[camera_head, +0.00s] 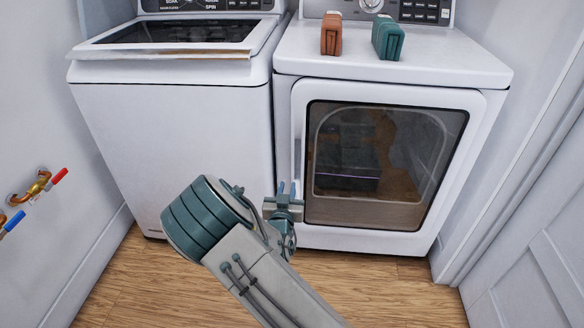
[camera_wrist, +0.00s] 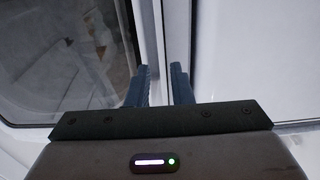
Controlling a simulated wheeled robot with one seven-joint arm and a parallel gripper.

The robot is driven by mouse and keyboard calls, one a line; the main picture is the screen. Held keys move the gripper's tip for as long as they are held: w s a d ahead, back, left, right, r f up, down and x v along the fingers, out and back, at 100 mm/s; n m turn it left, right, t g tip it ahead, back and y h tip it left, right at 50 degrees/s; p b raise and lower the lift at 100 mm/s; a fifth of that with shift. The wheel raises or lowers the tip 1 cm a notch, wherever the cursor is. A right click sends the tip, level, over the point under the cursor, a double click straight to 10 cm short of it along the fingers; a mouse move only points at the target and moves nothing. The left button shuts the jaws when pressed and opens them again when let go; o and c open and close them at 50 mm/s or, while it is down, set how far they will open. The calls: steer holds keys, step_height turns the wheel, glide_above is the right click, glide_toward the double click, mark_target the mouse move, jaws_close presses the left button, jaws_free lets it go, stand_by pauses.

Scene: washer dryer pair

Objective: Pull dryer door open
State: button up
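The dryer (camera_head: 480,62) is white and stands at the right. Its door (camera_head: 390,165) has a dark glass window in a white frame and looks shut. My gripper (camera_head: 287,188) is at the door's lower left edge, with its fingers pointing toward the dryer front. In the wrist view the two dark fingers of my gripper (camera_wrist: 160,85) stand apart with a narrow gap. The door's glass (camera_wrist: 60,60) is to their left, and the white door edge runs up between and behind the fingertips. I cannot tell whether the fingers touch the door.
A white washer (camera_head: 175,150) stands close at the dryer's left. An orange box-like item (camera_head: 331,34) and a green one (camera_head: 388,38) sit on the dryer top. Wall taps (camera_head: 35,187) are at the left. A white panelled door (camera_head: 540,250) is at the right. Wood floor (camera_head: 400,285) is clear before the dryer.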

mark_target(293, 160)
steer(key=w, duration=0.4)
steer(key=w+b, duration=0.1)
steer(key=w, duration=0.4)
steer(key=w+b, duration=0.1)
steer(key=w, duration=0.3)
steer(key=shift+w+d, duration=0.25)
steer(key=shift+w, duration=0.05)
jaws_close()
